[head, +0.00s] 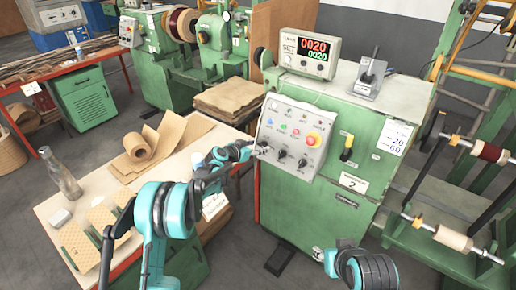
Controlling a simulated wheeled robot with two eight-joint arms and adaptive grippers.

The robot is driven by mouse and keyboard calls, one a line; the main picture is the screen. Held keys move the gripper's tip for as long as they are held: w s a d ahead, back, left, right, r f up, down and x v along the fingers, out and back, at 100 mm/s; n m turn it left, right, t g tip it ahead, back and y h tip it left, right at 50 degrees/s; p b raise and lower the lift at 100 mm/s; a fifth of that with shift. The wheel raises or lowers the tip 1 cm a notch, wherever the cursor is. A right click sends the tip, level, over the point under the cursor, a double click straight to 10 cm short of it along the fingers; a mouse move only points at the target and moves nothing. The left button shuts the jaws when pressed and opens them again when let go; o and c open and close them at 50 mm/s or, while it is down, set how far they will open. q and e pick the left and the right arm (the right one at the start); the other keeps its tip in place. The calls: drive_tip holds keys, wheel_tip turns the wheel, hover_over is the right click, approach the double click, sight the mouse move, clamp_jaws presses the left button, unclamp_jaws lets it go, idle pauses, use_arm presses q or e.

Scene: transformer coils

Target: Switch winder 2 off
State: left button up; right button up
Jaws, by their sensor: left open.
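Winder 2 (325,215) is the green machine at centre right, with a label plate bearing a "2" (353,183). Its light grey control panel (295,138) carries small coloured buttons, black knobs (302,162) along the lower edge and a red mushroom button on yellow (313,140).
A yellow and black lever (346,148) sits right of the panel. A table (90,200) with a paper roll (150,147) and a glass bottle (62,172) stands at left, under my left arm. A spool rack (455,240) stands at right.

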use_arm(q)
drive_tip(key=shift+w+d+f, duration=0.1)
drive_tip(key=shift+w+d, duration=0.15)
drive_tip(key=shift+w, duration=0.05)
drive_tip(key=c, duration=1.2)
drive_tip(key=shift+o, duration=0.2)
